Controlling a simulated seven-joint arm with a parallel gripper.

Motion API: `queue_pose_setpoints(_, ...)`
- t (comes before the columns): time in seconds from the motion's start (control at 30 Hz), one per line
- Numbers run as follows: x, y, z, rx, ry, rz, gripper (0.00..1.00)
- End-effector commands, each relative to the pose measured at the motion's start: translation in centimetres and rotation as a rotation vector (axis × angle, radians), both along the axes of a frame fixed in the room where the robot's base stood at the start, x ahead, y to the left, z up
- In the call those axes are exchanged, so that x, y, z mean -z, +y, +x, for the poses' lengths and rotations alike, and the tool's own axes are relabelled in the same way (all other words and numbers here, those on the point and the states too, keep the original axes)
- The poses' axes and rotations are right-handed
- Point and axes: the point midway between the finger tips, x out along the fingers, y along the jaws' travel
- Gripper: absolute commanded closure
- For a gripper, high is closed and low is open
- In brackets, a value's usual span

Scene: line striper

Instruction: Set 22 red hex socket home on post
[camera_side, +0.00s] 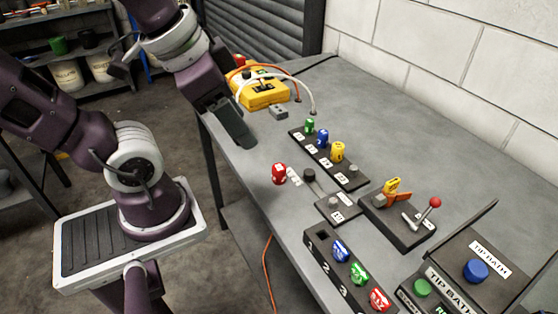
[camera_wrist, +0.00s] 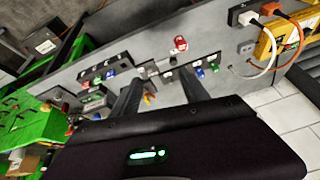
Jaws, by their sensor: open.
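A red hex socket (camera_side: 279,173) stands on the grey table, left of the post rail; its number is too small to read. It also shows in the wrist view (camera_wrist: 181,43), beyond my fingertips. The dark post rail (camera_side: 345,178) carries a green socket (camera_side: 310,125), a blue socket (camera_side: 323,137) and a yellow socket (camera_side: 337,151). Its near end looks bare, and I cannot make out a post there. My gripper (camera_side: 238,130) is above the table's left edge, apart from the red socket. In the wrist view its two fingers (camera_wrist: 162,76) are spread with nothing between them.
A yellow box (camera_side: 262,93) with cables stands behind. A small block (camera_side: 338,209) and a red-knobbed lever unit (camera_side: 410,226) lie nearer. A numbered rack (camera_side: 315,254) holds coloured pieces in front. A tip bath unit (camera_side: 445,278) stands at front right.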

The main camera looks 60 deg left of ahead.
Motion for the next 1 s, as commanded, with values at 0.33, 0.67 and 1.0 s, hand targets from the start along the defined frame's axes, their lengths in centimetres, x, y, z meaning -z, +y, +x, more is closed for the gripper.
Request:
queue_pose_setpoints(0.33,8.2,6.2,10.2,1.140,0.371,0.306,0.47)
queue_pose_setpoints(0.67,12.2,7.6,11.6,1.434,0.383,0.301,0.47)
queue_pose_setpoints(1.0,17.5,7.5,11.5,1.433,0.383,0.300,0.47)
